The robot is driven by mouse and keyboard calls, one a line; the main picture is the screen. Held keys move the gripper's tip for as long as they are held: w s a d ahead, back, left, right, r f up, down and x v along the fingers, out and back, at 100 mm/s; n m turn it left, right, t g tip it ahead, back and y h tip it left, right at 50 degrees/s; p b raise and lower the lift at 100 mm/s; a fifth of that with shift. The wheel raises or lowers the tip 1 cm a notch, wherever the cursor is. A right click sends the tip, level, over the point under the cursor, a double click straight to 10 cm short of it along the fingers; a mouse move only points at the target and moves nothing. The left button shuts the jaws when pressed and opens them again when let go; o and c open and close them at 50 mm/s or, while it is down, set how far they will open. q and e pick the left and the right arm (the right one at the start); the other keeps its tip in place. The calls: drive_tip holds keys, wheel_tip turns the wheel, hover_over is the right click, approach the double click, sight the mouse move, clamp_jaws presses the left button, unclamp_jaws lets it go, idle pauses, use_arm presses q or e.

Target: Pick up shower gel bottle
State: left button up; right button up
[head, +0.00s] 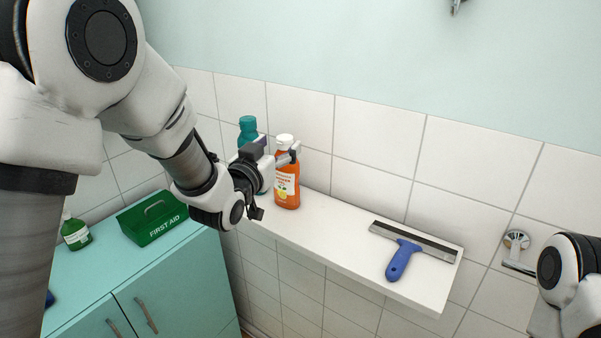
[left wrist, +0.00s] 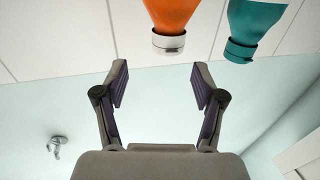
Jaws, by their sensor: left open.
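An orange bottle with a white cap (head: 287,190), apparently the shower gel, stands upright on the white wall shelf (head: 335,235). Its label is too small to read surely. A teal bottle (head: 248,127) stands beside it, partly hidden by my left gripper (head: 274,182). That gripper is open and empty, in front of the two bottles. In the left wrist view, which is upside down, the orange bottle's cap (left wrist: 168,44) lies beyond the gap between the open fingers (left wrist: 160,88), apart from them. The teal bottle (left wrist: 250,25) is to its right. My right gripper is out of view.
A squeegee with a blue handle (head: 403,259) lies on the shelf's right part; the shelf between it and the orange bottle is clear. A green first aid box (head: 152,218) and a green bottle (head: 75,232) stand on the teal cabinet (head: 178,262). A chrome fixture (head: 516,240) is on the wall.

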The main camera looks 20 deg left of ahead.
sight(281, 142)
use_arm(q)
drive_tip(key=w+p, duration=0.1)
drive_tip(key=w, duration=0.1)
drive_tip(key=w+p, duration=0.1)
drive_tip(key=w, duration=0.1)
drive_tip(key=w+f+p, duration=0.1)
drive_tip(key=w, duration=0.1)
drive_tip(key=shift+w, duration=0.1)
drive_tip(key=shift+d, duration=0.15)
drive_tip(key=shift+s+a+r, duration=0.1)
drive_tip(key=shift+s+a, duration=0.15)
drive_tip(key=c, duration=0.4)
drive_tip(key=shift+a, duration=0.15)
clamp_jaws()
drive_tip(key=shift+d, duration=0.2)
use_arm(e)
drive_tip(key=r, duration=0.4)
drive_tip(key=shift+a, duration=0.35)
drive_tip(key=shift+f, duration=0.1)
